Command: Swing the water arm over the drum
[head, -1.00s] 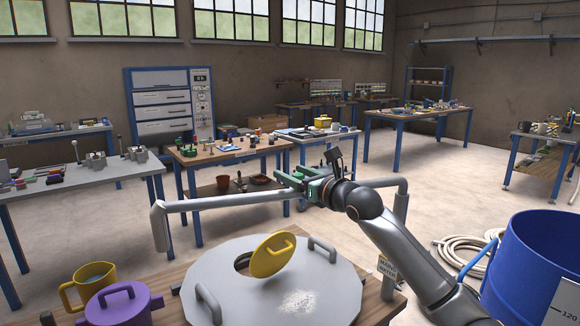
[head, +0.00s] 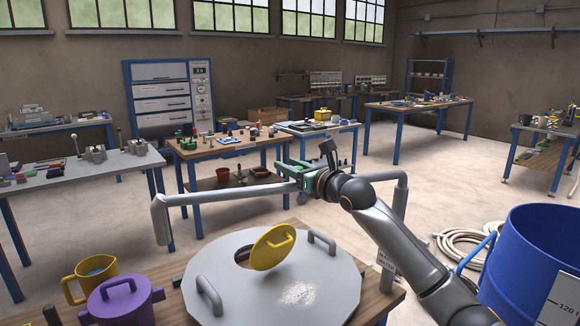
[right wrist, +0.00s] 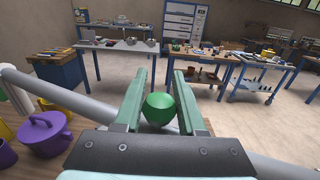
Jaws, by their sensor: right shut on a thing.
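The water arm (head: 225,194) is a grey pipe that runs from a post (head: 400,205) on the right to a down-turned spout (head: 161,220) on the left, beyond the big round lid. My right gripper (head: 293,178) is shut on the pipe's green knob. In the right wrist view the knob (right wrist: 160,108) sits between the two green fingers, with the pipe (right wrist: 70,97) passing below. The open blue drum (head: 545,255) stands at the right edge, partly cut off; the spout is far from it. My left gripper is not in view.
A grey round lid (head: 235,290) with a tilted yellow cover (head: 271,248) lies on the near wooden table. A purple pot (head: 122,305) and a yellow jug (head: 93,272) stand at its left. A coiled hose (head: 460,240) lies on the floor beside the drum.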

